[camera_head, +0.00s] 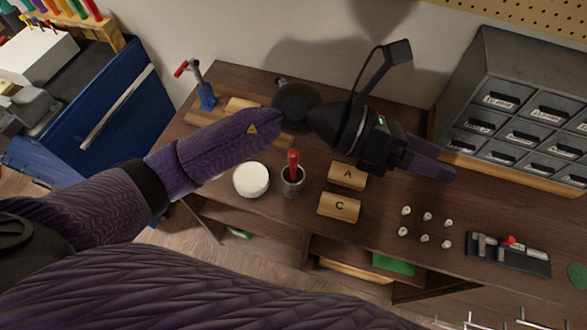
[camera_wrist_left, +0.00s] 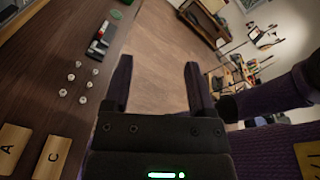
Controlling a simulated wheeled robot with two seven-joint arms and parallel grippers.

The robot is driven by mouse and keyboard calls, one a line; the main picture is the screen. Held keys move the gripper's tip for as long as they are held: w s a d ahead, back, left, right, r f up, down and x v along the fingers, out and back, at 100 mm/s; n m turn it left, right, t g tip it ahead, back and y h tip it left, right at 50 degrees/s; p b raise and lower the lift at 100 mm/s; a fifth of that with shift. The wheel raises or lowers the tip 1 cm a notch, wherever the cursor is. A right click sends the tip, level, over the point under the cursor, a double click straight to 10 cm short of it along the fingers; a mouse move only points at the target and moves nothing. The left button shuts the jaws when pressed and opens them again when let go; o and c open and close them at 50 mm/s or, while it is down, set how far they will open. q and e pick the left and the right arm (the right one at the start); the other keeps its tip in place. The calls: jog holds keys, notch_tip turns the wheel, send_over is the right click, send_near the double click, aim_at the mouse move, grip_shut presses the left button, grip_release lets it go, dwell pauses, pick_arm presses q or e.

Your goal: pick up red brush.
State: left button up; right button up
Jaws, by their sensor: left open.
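The red brush (camera_head: 293,163) stands upright in a small dark grey cup (camera_head: 293,184) on the brown workbench. Only its red handle shows above the rim; its lower end is hidden. My left gripper (camera_head: 430,166) is to the right of the cup, past the wooden blocks and above the bench, with its fingers pointing right. In the left wrist view the gripper (camera_wrist_left: 159,90) has its fingers spread with nothing between them. The brush does not show in that view. My right gripper is not in view.
A white round lid (camera_head: 251,179) sits left of the cup. Wooden blocks marked A (camera_head: 347,177) and C (camera_head: 338,208) lie to its right. Several white pegs (camera_head: 427,216) and a black tool tray (camera_head: 509,254) are farther right. A grey drawer cabinet (camera_head: 520,105) stands at the back right.

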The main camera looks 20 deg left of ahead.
pick_arm(q)
jog(key=w+a+f+m+g+y, duration=0.1)
jog(key=w+a+f+m+y, duration=0.1)
jog(key=a+f+m+y, duration=0.4)
jog(key=n+t+y, duration=0.1)
jog(key=y, duration=0.9)
send_over(293, 159)
jog(key=w, duration=0.1)
notch_tip(293, 159, down, 4)
jog(key=shift+w+r, duration=0.1)
jog(key=f, duration=0.9)
jog(key=shift+a+f, duration=0.2)
jog(key=shift+f, duration=0.1)
grip_shut()
